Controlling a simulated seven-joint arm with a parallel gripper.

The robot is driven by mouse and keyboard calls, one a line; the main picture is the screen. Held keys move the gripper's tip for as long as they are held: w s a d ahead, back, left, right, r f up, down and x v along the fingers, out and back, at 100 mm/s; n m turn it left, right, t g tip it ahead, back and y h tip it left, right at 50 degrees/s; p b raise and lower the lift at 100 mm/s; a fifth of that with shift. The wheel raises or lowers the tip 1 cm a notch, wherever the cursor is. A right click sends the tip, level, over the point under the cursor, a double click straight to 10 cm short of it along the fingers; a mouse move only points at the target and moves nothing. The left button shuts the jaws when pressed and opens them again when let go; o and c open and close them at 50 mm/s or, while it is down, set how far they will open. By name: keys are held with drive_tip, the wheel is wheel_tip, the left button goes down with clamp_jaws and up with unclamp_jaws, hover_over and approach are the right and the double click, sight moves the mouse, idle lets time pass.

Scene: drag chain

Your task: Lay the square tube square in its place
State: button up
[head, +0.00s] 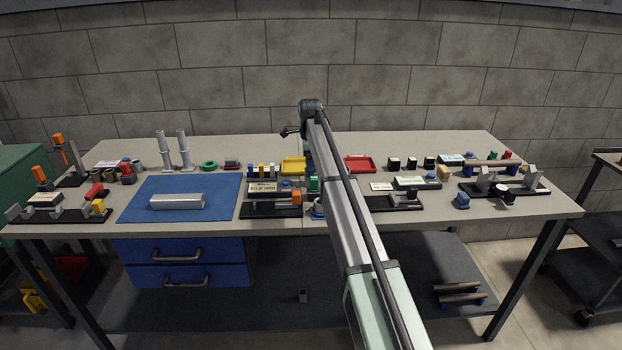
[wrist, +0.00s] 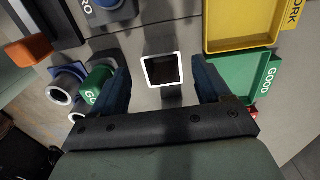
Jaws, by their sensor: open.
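The square tube (wrist: 162,70) shows in the wrist view as a square end with a bright rim and a dark hollow, seen end-on. My gripper (wrist: 161,80) is open, with one dark finger on each side of the tube and a gap on both sides. I cannot tell how far below the fingertips the tube end is. In the head view my arm hides the gripper and the tube. A long silver bar (head: 178,201) lies on the blue mat (head: 225,185) there; I cannot tell if it is hollow. The tube's place is not clear to me.
In the wrist view a yellow tray (wrist: 240,24) and a green tray (wrist: 243,75) lie to the right. A blue round piece (wrist: 68,82) and a green piece (wrist: 97,84) stand close to the left finger. A red tray (head: 359,164) and fixtures crowd the bench.

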drive_tip(key=shift+w+d+f, duration=0.1)
drive_tip(key=shift+f, duration=1.1)
drive_tip(key=shift+w+d+f, duration=0.1)
drive_tip(key=shift+f, duration=1.05)
drive_tip(key=shift+c, duration=0.2)
drive_tip(key=c, duration=1.2)
drive_tip(key=shift+o, duration=0.2)
